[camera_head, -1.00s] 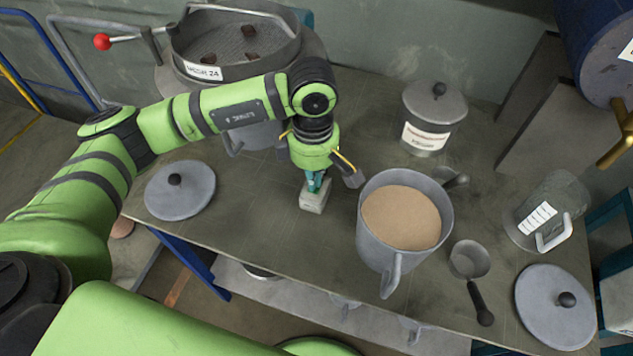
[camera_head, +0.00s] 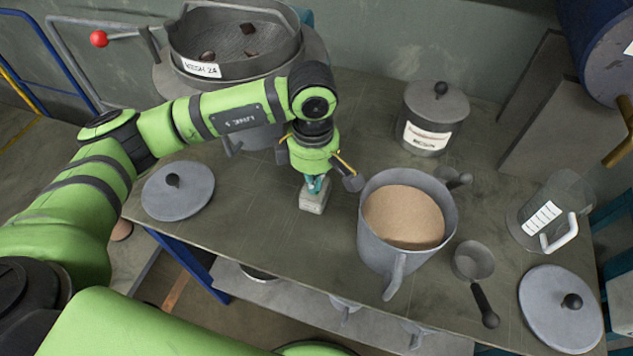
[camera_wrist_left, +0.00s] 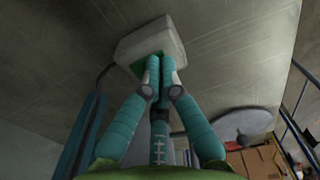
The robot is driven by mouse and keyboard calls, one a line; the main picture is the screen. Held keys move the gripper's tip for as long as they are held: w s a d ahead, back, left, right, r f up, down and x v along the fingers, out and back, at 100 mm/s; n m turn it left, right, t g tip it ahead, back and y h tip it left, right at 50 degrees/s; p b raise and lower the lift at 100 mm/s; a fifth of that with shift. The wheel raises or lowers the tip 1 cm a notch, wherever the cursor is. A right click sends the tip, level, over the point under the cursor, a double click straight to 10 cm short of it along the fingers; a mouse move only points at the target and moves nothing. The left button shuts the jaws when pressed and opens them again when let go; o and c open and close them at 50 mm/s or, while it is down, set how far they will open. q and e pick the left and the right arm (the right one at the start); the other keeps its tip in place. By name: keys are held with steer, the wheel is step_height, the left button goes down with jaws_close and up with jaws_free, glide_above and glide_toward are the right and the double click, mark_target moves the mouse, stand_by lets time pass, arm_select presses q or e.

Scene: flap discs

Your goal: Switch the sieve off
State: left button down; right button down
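The sieve (camera_head: 282,55), a round grey pan labelled "MESH 24", stands at the back left of the table with a few dark lumps in it. A small pale grey switch box (camera_head: 311,203) lies on the table near its front edge; it also shows in the left wrist view (camera_wrist_left: 138,38). My left gripper (camera_head: 317,188) points down at the box. In the left wrist view my left gripper's fingers (camera_wrist_left: 160,62) are together, their tips at a green part on the box's face. The tips hide part of it, and I cannot tell whether it is pressed. My right gripper is not in view.
A grey pot of tan powder (camera_head: 374,240) stands close right of my left gripper. A lid (camera_head: 190,198) lies to its left. A labelled canister (camera_head: 437,110), scoop (camera_head: 473,260), clear jug (camera_head: 535,215) and second lid (camera_head: 550,310) stand farther right.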

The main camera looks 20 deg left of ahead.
arm_select(q)
steer(key=shift+s, duration=0.1)
steer(key=shift+w+r+p, duration=0.2)
steer(key=shift+r+p, duration=0.25)
steer(key=shift+r, duration=0.3)
steer(key=shift+s+r+p, duration=0.1)
steer(key=shift+r+p, duration=0.95)
steer(key=shift+r, duration=1.65)
steer(key=shift+f, duration=0.1)
